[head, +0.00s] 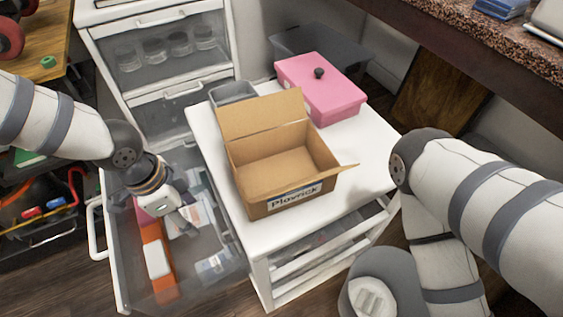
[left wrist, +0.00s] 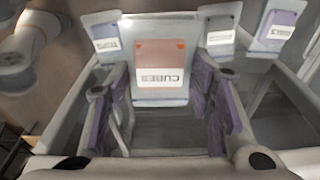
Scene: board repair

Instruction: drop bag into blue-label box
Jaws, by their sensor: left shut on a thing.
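The open cardboard box (head: 262,205) stands on the white cabinet, its flaps raised. Its front carries a blue-and-white label (head: 295,197). My left gripper (head: 165,205) points down into the open drawer, left of and lower than the box. In the left wrist view, a clear bag (left wrist: 160,60) with red contents and a white label reading "CUBES" stands between the purple-padded fingers. The left gripper is shut on this bag, though the contact itself is hard to see. My right arm is at the right, but its gripper is not in view.
The pulled-out drawer (head: 120,270) holds an orange item (head: 158,265) and several packets. A pink lidded box (head: 322,90) and a grey bin (head: 233,93) stand behind the cardboard box. The white cabinet top (head: 370,150) is clear right of the box.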

